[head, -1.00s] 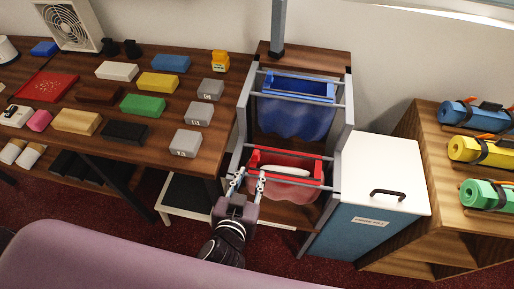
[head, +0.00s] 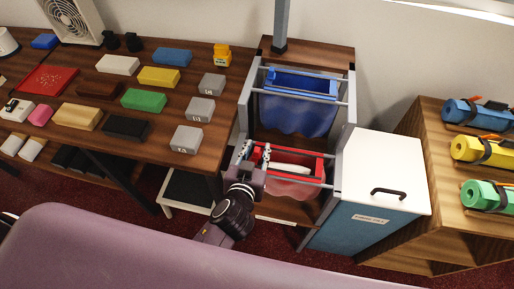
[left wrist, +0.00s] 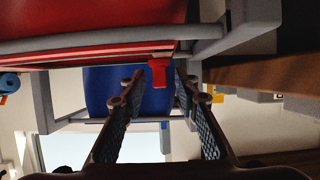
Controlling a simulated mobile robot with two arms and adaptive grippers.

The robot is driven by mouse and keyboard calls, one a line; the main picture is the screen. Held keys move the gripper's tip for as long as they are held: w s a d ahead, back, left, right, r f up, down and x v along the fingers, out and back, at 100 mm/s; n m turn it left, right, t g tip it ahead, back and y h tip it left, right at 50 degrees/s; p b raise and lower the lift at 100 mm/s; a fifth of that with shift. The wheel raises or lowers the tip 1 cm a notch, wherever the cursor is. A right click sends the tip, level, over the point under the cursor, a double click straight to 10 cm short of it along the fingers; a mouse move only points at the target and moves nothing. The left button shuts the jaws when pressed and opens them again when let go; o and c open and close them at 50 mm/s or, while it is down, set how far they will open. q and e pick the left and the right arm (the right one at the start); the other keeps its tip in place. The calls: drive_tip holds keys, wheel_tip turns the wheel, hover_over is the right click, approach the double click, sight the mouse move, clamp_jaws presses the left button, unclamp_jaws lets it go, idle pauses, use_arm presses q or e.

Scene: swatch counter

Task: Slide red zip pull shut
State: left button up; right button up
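The red pouch (head: 307,167) hangs open in the front of the grey rack, with a white item (head: 290,170) in its mouth. It also shows in the left wrist view as a red mass (left wrist: 90,20) with a striped edge. The red zip pull (left wrist: 158,72) stands out from the end of that edge. My left gripper (head: 256,150) is at the left end of the red pouch. In the left wrist view its two fingers (left wrist: 158,85) are spread, one on each side of the pull, with gaps visible. My right gripper is not in view.
A blue pouch (head: 297,105) hangs behind the red one. Grey rack bars (head: 340,165) surround both. A white-topped cabinet (head: 385,165) stands right of the rack. A wooden table (head: 62,90) with several coloured blocks stands left.

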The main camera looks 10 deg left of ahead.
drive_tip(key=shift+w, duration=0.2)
use_arm(q)
clamp_jaws()
idle(0.3)
